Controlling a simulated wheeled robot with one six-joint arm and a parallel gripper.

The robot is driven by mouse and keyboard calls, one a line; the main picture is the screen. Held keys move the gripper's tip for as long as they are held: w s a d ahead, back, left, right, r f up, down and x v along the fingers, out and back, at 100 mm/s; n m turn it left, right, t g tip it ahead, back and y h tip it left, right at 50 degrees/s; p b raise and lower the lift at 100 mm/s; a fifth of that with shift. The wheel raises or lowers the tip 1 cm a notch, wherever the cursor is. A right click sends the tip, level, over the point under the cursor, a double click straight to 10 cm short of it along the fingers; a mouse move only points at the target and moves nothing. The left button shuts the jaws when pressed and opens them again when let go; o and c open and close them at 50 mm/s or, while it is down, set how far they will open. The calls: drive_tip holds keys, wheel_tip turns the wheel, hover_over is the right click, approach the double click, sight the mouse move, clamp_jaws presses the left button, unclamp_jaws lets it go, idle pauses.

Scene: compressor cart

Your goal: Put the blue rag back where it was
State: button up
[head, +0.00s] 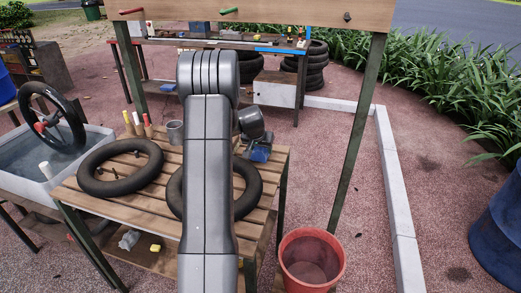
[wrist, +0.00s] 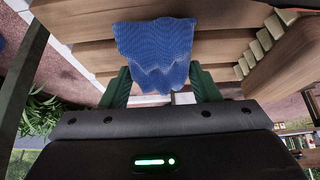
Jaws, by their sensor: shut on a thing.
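The blue rag (wrist: 156,48) hangs between the two green fingers of my gripper (wrist: 160,78) in the wrist view. My gripper is shut on it. In the head view the blue rag (head: 260,153) shows just right of my arm, over the right back part of the slatted wooden table (head: 150,207). I cannot tell whether the rag touches the slats. The fingers are largely hidden in the head view.
Two black tyres lie on the table, a left one (head: 120,167) and a right one (head: 248,190) partly behind my arm. A grey cup (head: 175,132) and several colored-handled tools stand at the back edge. A red bucket (head: 311,259) stands on the ground at right, beside a green post (head: 358,135).

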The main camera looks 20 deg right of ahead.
drive_tip(key=shift+f, duration=0.3)
drive_tip(key=shift+f, duration=0.1)
drive_tip(key=o, duration=0.9)
drive_tip(key=shift+r, duration=0.25)
drive_tip(key=v, duration=1.1)
drive_tip(key=shift+s+a+r, duration=0.15)
drive_tip(key=shift+s+r, duration=0.1)
drive_tip(key=shift+r, duration=0.05)
drive_tip(key=shift+r, duration=0.1)
